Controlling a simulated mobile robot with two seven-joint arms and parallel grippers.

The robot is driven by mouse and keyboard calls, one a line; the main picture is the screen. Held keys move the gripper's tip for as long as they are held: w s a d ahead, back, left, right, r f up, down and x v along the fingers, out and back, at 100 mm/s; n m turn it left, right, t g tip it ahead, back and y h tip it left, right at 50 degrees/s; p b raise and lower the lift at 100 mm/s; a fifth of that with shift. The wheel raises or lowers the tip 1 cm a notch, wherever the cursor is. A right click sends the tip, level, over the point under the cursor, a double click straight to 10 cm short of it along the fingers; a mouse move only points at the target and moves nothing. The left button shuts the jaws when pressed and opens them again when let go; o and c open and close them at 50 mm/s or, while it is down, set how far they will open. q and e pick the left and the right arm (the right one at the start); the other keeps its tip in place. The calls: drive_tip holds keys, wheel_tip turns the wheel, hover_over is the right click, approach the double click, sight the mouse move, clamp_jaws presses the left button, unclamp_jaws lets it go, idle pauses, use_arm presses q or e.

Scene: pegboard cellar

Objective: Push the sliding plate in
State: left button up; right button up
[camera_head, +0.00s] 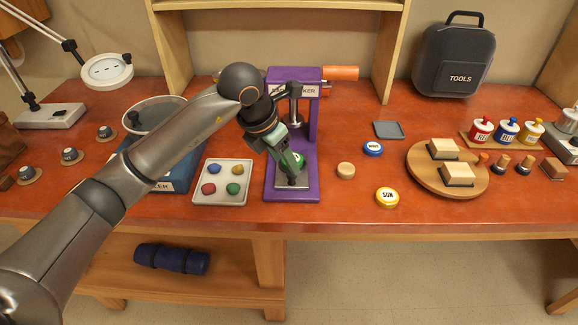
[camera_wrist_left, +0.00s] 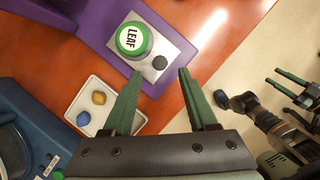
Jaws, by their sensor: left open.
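The purple press (camera_head: 307,125) stands on the red-brown workbench. Its grey sliding plate (camera_head: 284,184) lies on the purple base, toward the front. In the left wrist view the plate (camera_wrist_left: 172,48) carries a green round piece labelled LEAF (camera_wrist_left: 132,38) and has a dark round knob (camera_wrist_left: 160,62) at its near corner. My left gripper (camera_head: 291,172) is open above the plate and partly hides it in the head view. In the left wrist view its fingertips (camera_wrist_left: 159,72) are on either side of the knob; contact cannot be told. My right gripper (camera_wrist_left: 287,86) shows open at that view's right edge.
A white tray (camera_head: 206,201) with several coloured lumps is left of the press, beside a blue machine (camera_head: 180,181). Right of it lie a wooden disc (camera_head: 346,170), a blue badge (camera_head: 373,148), a yellow SUN badge (camera_head: 387,197) and a round wooden board (camera_head: 420,175).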

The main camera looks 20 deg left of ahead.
sight(289, 175)
use_arm(q)
drive_tip(key=shift+x, duration=2.3)
clamp_jaws()
drive_tip(key=shift+r, duration=0.1)
